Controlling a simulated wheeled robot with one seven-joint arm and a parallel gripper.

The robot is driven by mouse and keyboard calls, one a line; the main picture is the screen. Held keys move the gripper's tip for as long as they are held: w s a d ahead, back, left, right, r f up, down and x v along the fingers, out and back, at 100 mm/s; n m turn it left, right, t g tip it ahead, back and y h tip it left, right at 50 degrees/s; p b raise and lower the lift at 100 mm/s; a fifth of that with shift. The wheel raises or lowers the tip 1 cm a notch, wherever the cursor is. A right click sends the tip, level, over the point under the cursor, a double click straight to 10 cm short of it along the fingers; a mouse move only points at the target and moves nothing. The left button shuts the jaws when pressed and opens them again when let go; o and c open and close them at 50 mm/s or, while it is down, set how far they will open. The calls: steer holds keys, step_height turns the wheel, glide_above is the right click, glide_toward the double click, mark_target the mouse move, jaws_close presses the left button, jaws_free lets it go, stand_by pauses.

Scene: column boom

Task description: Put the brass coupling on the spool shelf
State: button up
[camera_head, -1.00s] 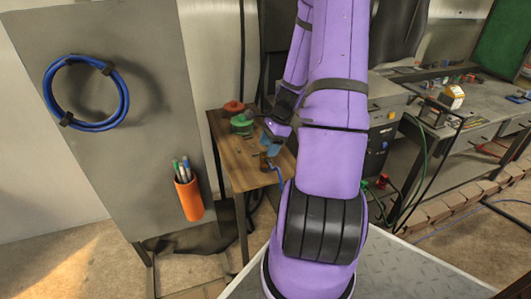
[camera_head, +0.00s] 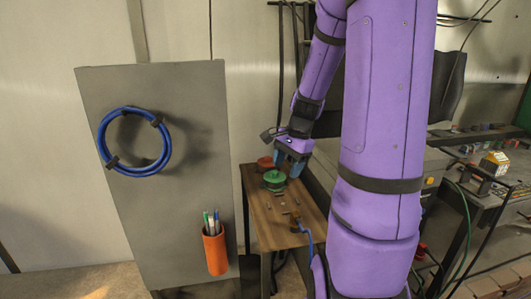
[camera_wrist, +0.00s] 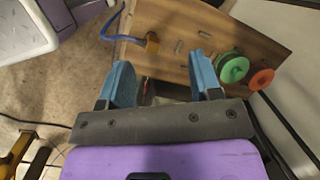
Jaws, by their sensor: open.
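The brass coupling (camera_head: 294,222) appears as a small brass-brown piece on the wooden spool shelf (camera_head: 262,222), near its right edge. A blue hose runs from it over the edge. In the wrist view the coupling (camera_wrist: 152,43) sits on the board beyond my left finger, with the blue hose leading away left. My gripper (camera_head: 290,167) is above the shelf's far end, by the spools, and apart from the coupling. Its two blue fingers (camera_wrist: 162,85) are spread wide with nothing between them. The coupling's exact shape is too small to tell.
A green spool (camera_head: 274,181) and a red spool (camera_head: 265,163) stand at the shelf's far end, with small grey pins near them. A grey panel (camera_head: 165,210) with a blue coil (camera_head: 134,107) and orange pen cup (camera_head: 214,250) stands left. A cluttered workbench is at right.

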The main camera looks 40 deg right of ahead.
steer(key=s+a+r+n+t+h, duration=0.1)
steer(key=s+a+r+n+h, duration=0.15)
steer(key=a+r+n, duration=0.9)
steer(key=s+a+r+n+t, duration=0.1)
steer(key=s+a+r+n, duration=0.1)
steer(key=s+a, duration=0.3)
steer(key=s+a+r+n+t, duration=0.1)
steer(key=s+a+r+n, duration=0.1)
steer(key=s+a+n, duration=0.2)
steer(key=shift+s+a+r, duration=0.3)
steer(key=shift+s+a, duration=0.3)
steer(key=shift+a, duration=0.1)
steer(key=shift+n, duration=0.25)
